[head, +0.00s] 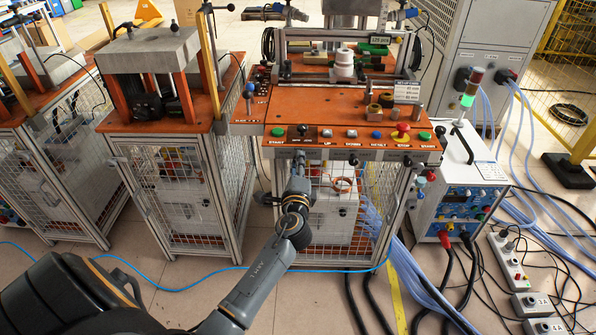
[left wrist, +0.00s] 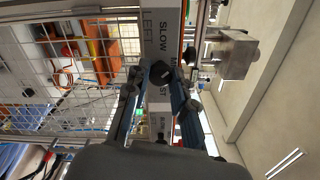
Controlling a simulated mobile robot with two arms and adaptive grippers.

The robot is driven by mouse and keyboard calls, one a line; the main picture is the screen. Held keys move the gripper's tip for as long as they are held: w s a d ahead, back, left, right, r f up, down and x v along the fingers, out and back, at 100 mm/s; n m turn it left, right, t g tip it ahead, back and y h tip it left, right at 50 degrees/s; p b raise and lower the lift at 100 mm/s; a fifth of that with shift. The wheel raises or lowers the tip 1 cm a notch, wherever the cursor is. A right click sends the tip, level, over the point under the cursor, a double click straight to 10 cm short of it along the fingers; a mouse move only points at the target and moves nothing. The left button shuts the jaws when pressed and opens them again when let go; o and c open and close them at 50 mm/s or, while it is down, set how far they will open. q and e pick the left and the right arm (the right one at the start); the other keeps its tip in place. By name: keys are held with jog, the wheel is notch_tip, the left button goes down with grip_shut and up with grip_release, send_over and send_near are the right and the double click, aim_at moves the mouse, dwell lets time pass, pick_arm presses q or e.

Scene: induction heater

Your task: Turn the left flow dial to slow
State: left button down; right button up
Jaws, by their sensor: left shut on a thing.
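The left flow dial (left wrist: 160,72) is a small black knob on a pale plate, between my left gripper's fingertips in the left wrist view. The plate (left wrist: 165,20) carries the words LEFT and SLOW beside the dial, with other lettering partly covered by the fingers. My left gripper (left wrist: 155,82) is shut on the dial. In the head view, my left gripper (head: 298,168) reaches the front of the orange workstation, just below the panel edge, and hides the dial there. The dial's exact pointing is too small to read. My right gripper is not in view.
A row of coloured buttons, including a red knob (head: 403,128), lies on the orange panel (head: 330,155) just above the gripper. Wire mesh (head: 335,225) closes the frame below. A blue control unit (head: 463,205) stands at right. Cables lie on the floor.

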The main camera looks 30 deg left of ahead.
pick_arm(q)
jog(key=shift+f+n+b, duration=0.1)
jog(key=shift+n+b, duration=0.9)
jog(key=shift+n, duration=0.6)
jog(key=c, duration=1.1)
grip_release()
jog(key=v, duration=1.2)
jog(key=shift+s, duration=0.1)
jog(key=shift+a, duration=0.1)
